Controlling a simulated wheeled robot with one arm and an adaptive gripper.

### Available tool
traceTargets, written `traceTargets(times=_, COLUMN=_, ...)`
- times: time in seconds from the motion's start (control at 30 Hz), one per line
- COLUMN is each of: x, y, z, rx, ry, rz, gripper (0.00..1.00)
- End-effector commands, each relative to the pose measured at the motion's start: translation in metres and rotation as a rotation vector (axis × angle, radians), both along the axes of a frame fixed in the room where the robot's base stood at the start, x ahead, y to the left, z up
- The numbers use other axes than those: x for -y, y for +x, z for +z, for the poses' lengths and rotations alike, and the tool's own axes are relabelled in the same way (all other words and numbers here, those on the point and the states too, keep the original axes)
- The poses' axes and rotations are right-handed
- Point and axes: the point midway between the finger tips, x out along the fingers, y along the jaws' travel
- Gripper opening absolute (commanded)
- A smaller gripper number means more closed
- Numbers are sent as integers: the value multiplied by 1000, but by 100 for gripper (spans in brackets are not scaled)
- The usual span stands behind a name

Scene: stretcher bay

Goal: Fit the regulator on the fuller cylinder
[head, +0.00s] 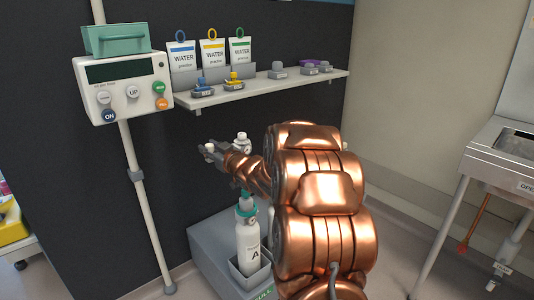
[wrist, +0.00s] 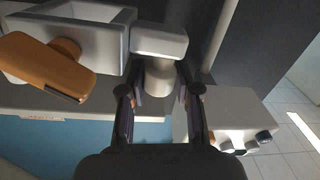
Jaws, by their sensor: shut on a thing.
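Cylinder A (head: 248,248) is white with a teal collar and stands upright in the grey stand (head: 210,250), left of my arm. No gauge reading can be made out. My gripper (wrist: 158,92) is shut on a pale block with a round stem, which looks like the regulator (wrist: 160,42). In the head view, my gripper (head: 226,150) is small and partly hidden by my copper arm, above cylinder A and apart from it. White knob-like parts show beside it. No second cylinder can be seen; my arm hides part of the stand.
A shelf (head: 270,88) with water pouches (head: 212,55) and small fittings is on the dark wall above my gripper. A pump box (head: 130,88) on a pole stands left. A metal trolley (head: 510,150) is right. An orange part (wrist: 45,72) and grey bin (wrist: 85,38) are beside the held piece.

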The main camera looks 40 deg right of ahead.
Motion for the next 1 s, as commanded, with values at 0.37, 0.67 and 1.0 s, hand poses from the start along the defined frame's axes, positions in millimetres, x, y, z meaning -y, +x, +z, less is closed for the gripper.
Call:
traceTargets(times=0.37, x=117, y=-91, z=-3, rx=3, ry=-78, rz=-39, gripper=0)
traceTargets(times=0.67, x=140, y=-117, z=-7, rx=0, ry=-97, rz=-47, gripper=0)
traceTargets(times=1.0, x=139, y=-117, z=-29, rx=-1, ry=-97, rz=-46, gripper=0)
